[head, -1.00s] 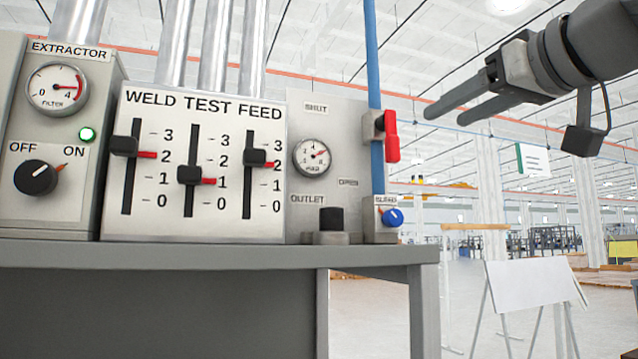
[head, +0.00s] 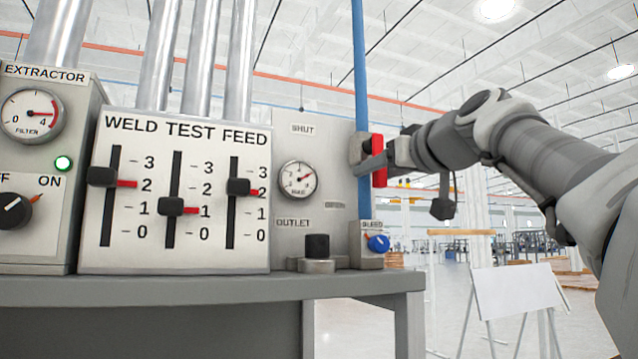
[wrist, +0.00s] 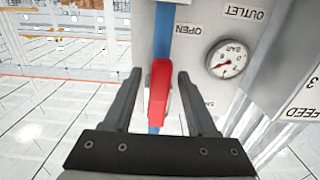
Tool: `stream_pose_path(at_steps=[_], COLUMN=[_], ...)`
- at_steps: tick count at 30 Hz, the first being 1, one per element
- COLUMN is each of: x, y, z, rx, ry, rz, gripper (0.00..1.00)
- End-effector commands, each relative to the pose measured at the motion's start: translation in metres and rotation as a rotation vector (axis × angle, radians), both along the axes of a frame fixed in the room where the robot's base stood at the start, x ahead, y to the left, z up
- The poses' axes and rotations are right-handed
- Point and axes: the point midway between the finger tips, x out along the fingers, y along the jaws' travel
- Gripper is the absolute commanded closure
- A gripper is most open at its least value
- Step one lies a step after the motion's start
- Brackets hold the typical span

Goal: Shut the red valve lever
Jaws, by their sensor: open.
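The red valve lever (head: 378,160) hangs upright along the blue pipe (head: 361,60), on the right edge of the grey gauge panel. SHUT is printed high on this panel and OPEN lower down. My gripper (head: 370,163) is at the lever, coming from the right. In the wrist view the red lever (wrist: 159,90) lies between the two spread fingers of my gripper (wrist: 158,74), with a visible gap on each side. The valve body behind the lever is partly hidden.
A pressure gauge (head: 298,179) sits left of the lever. A blue bleed knob (head: 379,243) and a black outlet knob (head: 317,246) are below it. The slider panel (head: 180,190) stands further left on the grey bench (head: 200,289). Open room lies to the right.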

Motion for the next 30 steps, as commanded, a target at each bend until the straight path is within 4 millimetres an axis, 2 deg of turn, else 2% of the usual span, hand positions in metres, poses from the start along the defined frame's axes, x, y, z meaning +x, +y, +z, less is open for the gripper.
stream_pose_path(at_steps=[5,15,30], x=[0.0001,-0.0002,-0.0003], y=[0.0001,0.0,-0.0001], z=[-0.0002,-0.0001,0.0], rx=[0.0,0.0,0.0], ry=[0.0,0.0,0.0], rz=[0.0,0.0,0.0], gripper=[0.43,1.0,1.0])
